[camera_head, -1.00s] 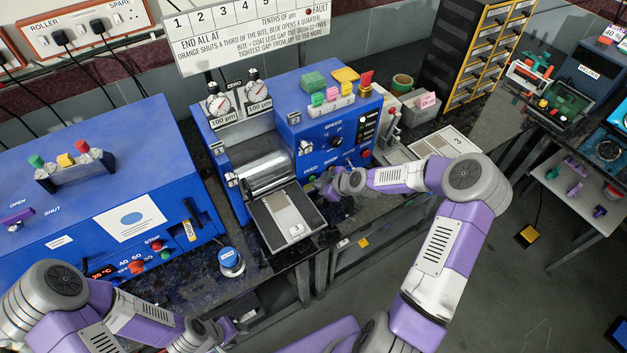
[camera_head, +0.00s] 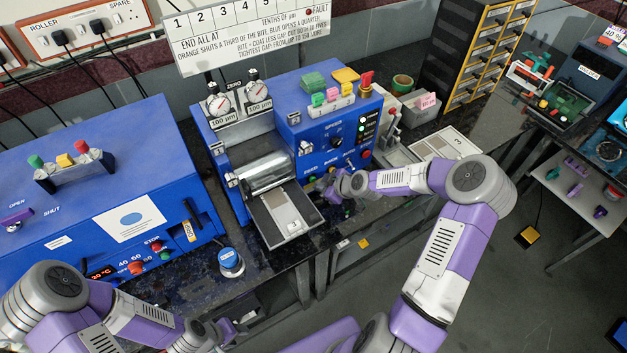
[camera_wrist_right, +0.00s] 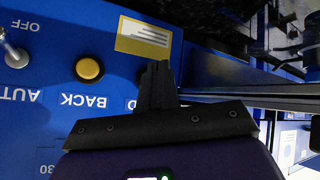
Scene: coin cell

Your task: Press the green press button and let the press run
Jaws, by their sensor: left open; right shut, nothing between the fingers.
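The blue press with the steel roller (camera_head: 264,172) stands in the middle of the bench in the head view. My right gripper (camera_head: 326,186) is at the lower front of its panel. In the right wrist view the shut, empty fingers (camera_wrist_right: 158,82) stand close to the blue panel, beside a yellow button (camera_wrist_right: 89,69) marked BACK. A dark round edge and a label ending in D are partly covered by the fingers. My left gripper (camera_head: 238,332) is open, low in front of the bench.
A tray (camera_head: 309,227) carrying a grey sheet juts out below the roller. The panel has a red button (camera_head: 366,154) and a metal toggle (camera_wrist_right: 14,55). Another blue machine (camera_head: 90,170) fills the left.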

